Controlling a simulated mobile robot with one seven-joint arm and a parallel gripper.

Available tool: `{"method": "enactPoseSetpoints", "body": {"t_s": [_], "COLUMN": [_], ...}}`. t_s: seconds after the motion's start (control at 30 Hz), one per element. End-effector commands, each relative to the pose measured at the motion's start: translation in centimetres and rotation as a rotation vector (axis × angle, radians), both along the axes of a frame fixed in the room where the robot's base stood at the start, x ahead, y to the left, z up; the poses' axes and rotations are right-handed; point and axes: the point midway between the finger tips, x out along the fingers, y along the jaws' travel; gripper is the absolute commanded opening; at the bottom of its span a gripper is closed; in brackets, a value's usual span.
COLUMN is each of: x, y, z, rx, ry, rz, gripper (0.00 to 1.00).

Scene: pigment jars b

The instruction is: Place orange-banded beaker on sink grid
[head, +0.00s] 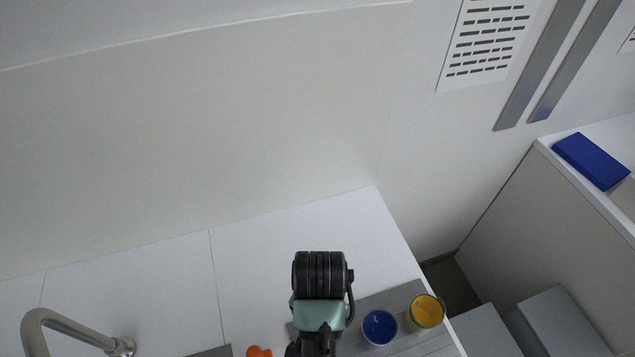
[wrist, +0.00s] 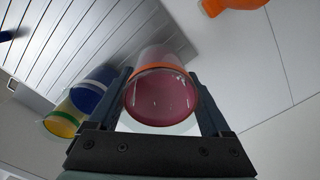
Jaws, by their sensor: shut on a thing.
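My gripper (wrist: 160,80) is shut on the orange-banded beaker (wrist: 161,98). In the wrist view the beaker is clear, with an orange band (wrist: 158,68) and dark red contents, and sits between the two fingers. In the head view my wrist and gripper (head: 316,340) are at the bottom middle, and the beaker is hidden behind them. The sink grid cannot be made out for certain. A grey edge (head: 212,352) near the faucet at the bottom of the head view may belong to the sink.
A blue jar (head: 380,327) and a yellow jar (head: 426,312) stand on a grey ribbed board (head: 400,294) right of my gripper. An orange object (head: 258,351) lies to the left. A curved metal faucet (head: 70,326) rises at bottom left. The white counter behind is clear.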

Motion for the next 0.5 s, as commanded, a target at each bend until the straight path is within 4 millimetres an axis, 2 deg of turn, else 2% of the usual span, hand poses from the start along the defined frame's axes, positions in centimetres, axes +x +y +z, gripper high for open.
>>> {"method": "enactPoseSetpoints", "body": {"t_s": [0.03, 0.2, 0.33, 0.5], "x": [0.5, 1.6, 2.1, 2.3], "y": [0.0, 0.0, 0.0, 0.1], "z": [-0.6, -1.2, -1.4, -1.4], "rx": [0.001, 0.001, 0.002, 0.002], "ry": [-0.001, -0.003, -0.001, -0.002], "rz": [0.08, 0.324, 0.436, 0.49], "gripper": [0.22, 0.22, 0.22, 0.22]}}
